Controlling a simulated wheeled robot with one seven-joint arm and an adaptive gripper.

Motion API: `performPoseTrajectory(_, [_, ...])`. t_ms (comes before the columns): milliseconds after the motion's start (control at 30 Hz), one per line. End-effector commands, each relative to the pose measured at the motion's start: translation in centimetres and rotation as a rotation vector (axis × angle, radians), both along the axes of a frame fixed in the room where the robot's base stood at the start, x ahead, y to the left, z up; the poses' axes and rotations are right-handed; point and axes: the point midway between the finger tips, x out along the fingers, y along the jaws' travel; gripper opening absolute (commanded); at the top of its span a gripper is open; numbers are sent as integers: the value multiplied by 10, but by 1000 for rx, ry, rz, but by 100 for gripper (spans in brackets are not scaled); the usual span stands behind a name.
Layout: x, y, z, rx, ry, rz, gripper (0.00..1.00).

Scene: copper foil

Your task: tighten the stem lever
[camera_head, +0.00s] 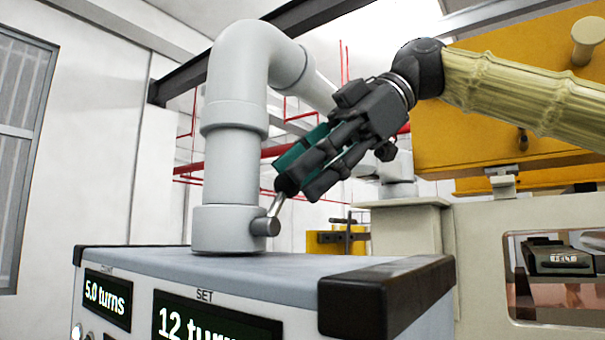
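The stem lever (275,205) is a short metal rod that rises, slightly tilted, from a dark grey round hub (265,227) on the right of the grey pipe's base (222,229). My gripper (298,186) comes in from the upper right, and its dark fingertips are at the lever's upper end. The fingers overlap the top of the lever, so I cannot tell whether they are closed on it. A teal part shows along the gripper's fingers.
The pipe (233,120) stands on a grey box (240,265) with black corner guards. Its displays read "5.0 turns" (107,299) and, under SET, a partly cut "12 turns" (205,325). Yellow machinery (500,110) stands behind at right. A window (22,150) is at left.

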Motion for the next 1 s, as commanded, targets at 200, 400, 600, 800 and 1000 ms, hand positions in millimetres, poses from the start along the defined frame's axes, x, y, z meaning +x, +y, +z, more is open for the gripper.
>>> performPoseTrajectory(200, [1, -27, 25, 2, -1, -2, 38])
performPoseTrajectory(400, [1, -54, 49, 2, -1, -1, 38])
performPoseTrajectory(600, [1, -73, 66, -1, -1, 0, 38])
performPoseTrajectory(800, [1, -81, 72, -2, 1, 1, 38])
performPoseTrajectory(1000, [1, -81, 72, -2, 1, 1, 38])
